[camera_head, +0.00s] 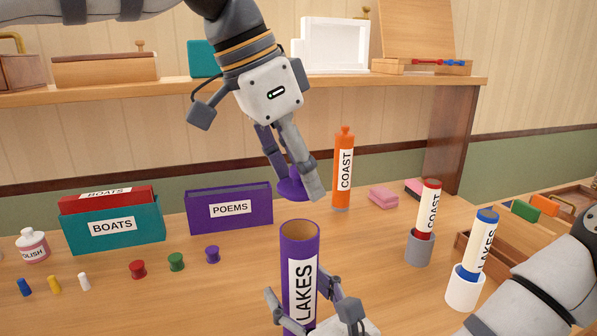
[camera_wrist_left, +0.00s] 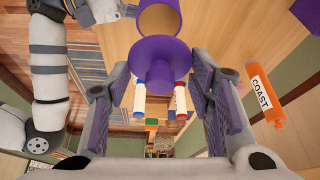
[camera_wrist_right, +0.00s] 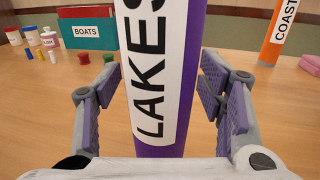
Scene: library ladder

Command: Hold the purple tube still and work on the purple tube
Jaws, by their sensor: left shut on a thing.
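The purple tube (camera_head: 299,255), labelled LAKES, stands upright at the front middle of the table with an open top. My right gripper (camera_head: 312,300) has its fingers on both sides of the tube's lower part. The tube fills most of the space between these fingers in the right wrist view (camera_wrist_right: 165,90); whether the pads press on it is unclear. My left gripper (camera_head: 300,190) is shut on a purple cap (camera_head: 290,188) with a wide disc, also seen in the left wrist view (camera_wrist_left: 155,58). The cap is above the tube's open top, apart from it.
An orange COAST tube (camera_head: 343,175) stands behind on the right. A red-capped tube (camera_head: 428,205) and blue-capped tube (camera_head: 483,240) stand in holders. Teal BOATS box (camera_head: 115,232), purple POEMS box (camera_head: 228,210) and several small pegs (camera_head: 177,262) are at left.

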